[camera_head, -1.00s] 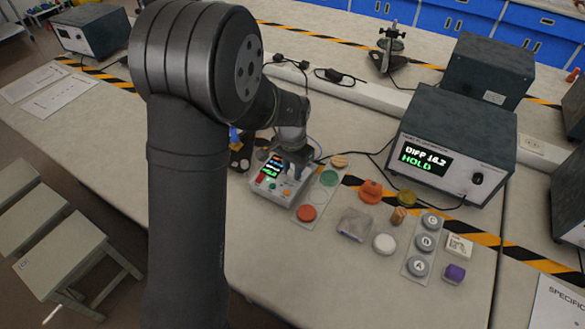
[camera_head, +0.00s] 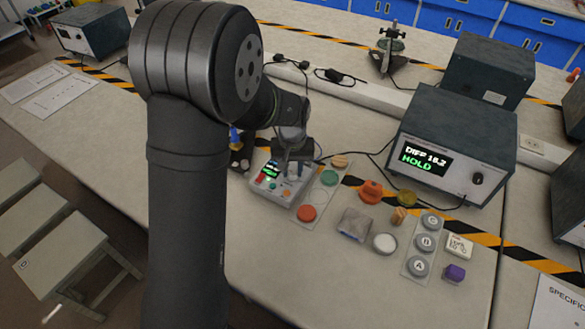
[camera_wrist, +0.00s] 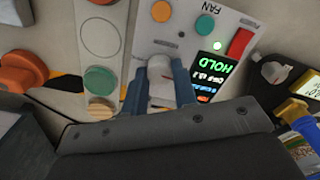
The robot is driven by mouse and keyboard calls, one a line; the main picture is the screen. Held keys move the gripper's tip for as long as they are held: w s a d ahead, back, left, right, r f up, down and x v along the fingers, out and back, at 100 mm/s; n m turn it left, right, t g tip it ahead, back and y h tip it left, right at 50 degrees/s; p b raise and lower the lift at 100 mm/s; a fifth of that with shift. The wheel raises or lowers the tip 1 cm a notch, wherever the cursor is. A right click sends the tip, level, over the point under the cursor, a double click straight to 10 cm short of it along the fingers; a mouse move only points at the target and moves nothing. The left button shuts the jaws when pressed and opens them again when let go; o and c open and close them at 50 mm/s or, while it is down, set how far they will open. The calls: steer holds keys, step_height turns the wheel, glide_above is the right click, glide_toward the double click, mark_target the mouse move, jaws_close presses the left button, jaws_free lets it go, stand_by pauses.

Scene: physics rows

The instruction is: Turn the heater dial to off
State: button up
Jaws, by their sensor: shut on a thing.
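The heater's control box (camera_head: 263,191) sits on the bench under my gripper, a pale panel with a small lit screen, a red switch and coloured buttons. In the wrist view, its panel (camera_wrist: 223,22) reads "FAN", and the screen (camera_wrist: 212,72) shows green "HOLD" with smaller lines partly hidden. My gripper (camera_wrist: 158,85) points down at the panel, blue fingers on either side of a pale grey dial (camera_wrist: 161,91), shut on it. The dial's pointer and markings cannot be read. In the head view, my gripper (camera_head: 293,160) is above the box's far right part.
A strip with round orange and green pads (camera_head: 329,178) lies right of the box. Orange, yellow and white pieces and a grey strip lettered A, B, C (camera_head: 424,242) lie farther right. A large instrument (camera_head: 455,140) reading "HOLD" stands behind them. A blue-topped item (camera_wrist: 294,110) is close to my gripper.

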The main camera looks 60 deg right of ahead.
mark_target(292, 172)
steer(key=shift+n, duration=0.5)
steer(key=o, duration=1)
step_height(292, 172, up, 18)
steer(key=shift+f, duration=0.25)
steer(key=shift+f, duration=0.1)
step_height(292, 172, down, 17)
steer(key=shift+f, duration=0.15)
stand_by(0.7)
